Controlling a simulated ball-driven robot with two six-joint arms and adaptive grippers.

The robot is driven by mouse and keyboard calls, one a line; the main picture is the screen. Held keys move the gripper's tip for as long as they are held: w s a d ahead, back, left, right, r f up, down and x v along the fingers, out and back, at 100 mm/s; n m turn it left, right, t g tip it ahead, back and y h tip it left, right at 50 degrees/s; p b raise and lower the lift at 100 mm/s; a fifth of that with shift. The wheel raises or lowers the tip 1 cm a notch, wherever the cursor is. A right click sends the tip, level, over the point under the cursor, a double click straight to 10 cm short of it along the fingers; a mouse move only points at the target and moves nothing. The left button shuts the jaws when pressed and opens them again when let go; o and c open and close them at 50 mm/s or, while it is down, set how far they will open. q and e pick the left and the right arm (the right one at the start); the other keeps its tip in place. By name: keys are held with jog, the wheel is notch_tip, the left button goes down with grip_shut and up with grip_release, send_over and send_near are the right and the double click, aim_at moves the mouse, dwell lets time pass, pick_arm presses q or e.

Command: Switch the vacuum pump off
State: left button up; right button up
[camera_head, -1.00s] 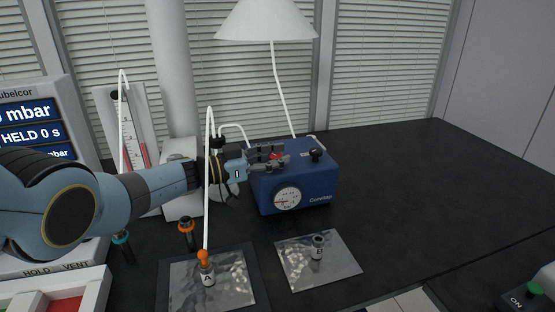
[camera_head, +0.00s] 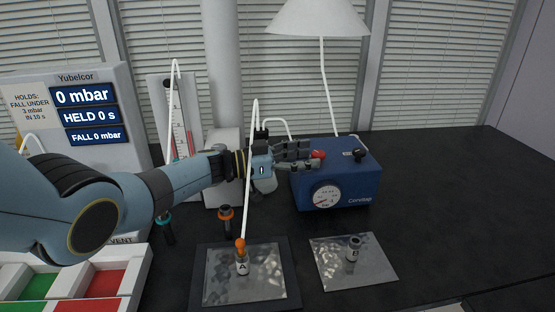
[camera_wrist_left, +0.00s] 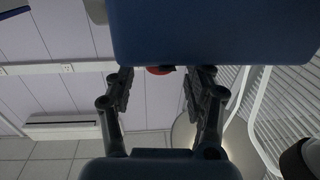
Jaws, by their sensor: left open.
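The vacuum pump (camera_head: 365,188) is a blue box with a round dial (camera_head: 326,196) on its front, standing on the dark bench right of centre. A red switch (camera_head: 318,155) shows on its top left. My left gripper (camera_head: 316,158) is open at the pump's upper left, its fingers close to the red switch and partly hiding it. In the left wrist view the pump's blue body (camera_wrist_left: 210,32) fills the top, and the red switch (camera_wrist_left: 158,70) shows between the spread fingers of my left gripper (camera_wrist_left: 164,76). I cannot tell whether a finger touches it. My right gripper is not in view.
A black knob (camera_head: 359,155) sits on the pump's top right. White tubing (camera_head: 250,170) rises close by my left gripper. Metal plates hold vials A (camera_head: 242,264) and B (camera_head: 353,250) in front. A display (camera_head: 88,95) reads 0 mbar. The bench's right side is clear.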

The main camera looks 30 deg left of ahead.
pick_arm(q)
jog(key=v, duration=0.8)
jog(key=shift+s+a, duration=0.2)
jog(key=shift+a, duration=0.05)
jog(key=shift+o, duration=0.2)
